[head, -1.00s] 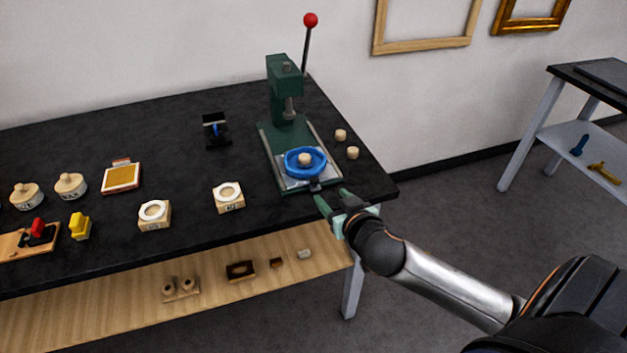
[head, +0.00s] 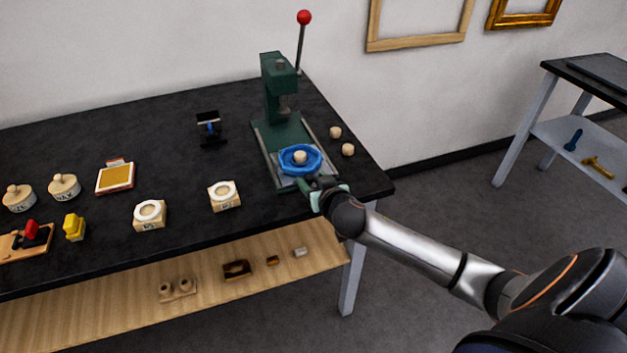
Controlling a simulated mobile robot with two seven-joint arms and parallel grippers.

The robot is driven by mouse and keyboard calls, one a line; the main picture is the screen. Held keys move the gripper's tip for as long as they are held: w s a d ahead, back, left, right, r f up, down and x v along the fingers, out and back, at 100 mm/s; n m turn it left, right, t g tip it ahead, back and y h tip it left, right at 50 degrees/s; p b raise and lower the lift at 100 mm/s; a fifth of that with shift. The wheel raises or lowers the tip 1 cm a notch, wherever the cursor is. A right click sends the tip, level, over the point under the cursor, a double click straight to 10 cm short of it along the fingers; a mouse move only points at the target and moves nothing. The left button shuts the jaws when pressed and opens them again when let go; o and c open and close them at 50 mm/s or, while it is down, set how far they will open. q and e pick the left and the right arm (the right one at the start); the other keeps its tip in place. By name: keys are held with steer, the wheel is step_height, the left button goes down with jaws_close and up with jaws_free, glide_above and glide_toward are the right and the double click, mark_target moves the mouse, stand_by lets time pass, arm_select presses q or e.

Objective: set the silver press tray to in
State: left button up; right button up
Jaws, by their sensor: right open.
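The green press (head: 279,90) stands at the right end of the black table, with its red-knobbed lever raised. Its silver tray (head: 286,181) sits at the front of the base, out in front of the press column. A blue ring-shaped dish (head: 301,169) with a pale wooden piece (head: 300,157) in it rests on the tray. My right gripper (head: 308,188) is open at the tray's front edge, its fingers around or beside the small front handle; I cannot tell which. The handle is mostly hidden by the fingers. My left gripper is not in view.
Two small wooden pieces (head: 341,142) lie right of the press. A black stand (head: 210,129) stands to its left. Wooden blocks with white rings (head: 224,195) lie left of my gripper. A wooden shelf (head: 205,283) runs below the tabletop.

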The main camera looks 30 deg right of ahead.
steer(key=shift+c, duration=0.3)
jaws_close()
stand_by(1.0)
